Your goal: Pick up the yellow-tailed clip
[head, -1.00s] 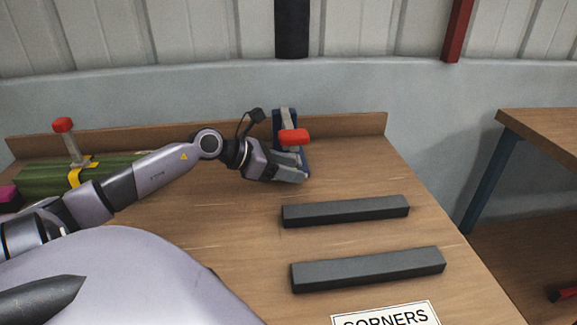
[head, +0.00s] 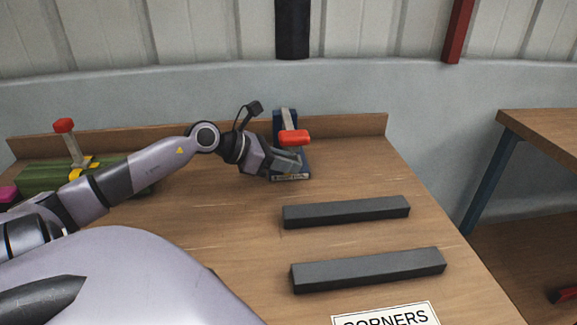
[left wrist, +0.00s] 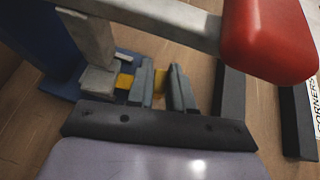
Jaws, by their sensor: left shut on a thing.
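My left gripper (head: 292,161) reaches in from the left to the blue stand (head: 284,122) with a grey lever and red handle (head: 294,137) at the back of the bench. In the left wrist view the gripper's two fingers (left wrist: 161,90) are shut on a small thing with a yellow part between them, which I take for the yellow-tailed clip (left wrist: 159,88). Another yellow patch (left wrist: 124,82) shows left of the fingers, beside grey metal of the stand. The clip is mostly hidden by the fingers and cannot be made out in the head view. My right gripper is not in view.
The red handle hangs close above the left gripper. Two dark bars (head: 346,212) (head: 368,269) lie on the bench to the right, above a "CORNERS" label (head: 386,316). A green block with a red-topped lever (head: 45,176) stands at left. The bench has a raised back edge.

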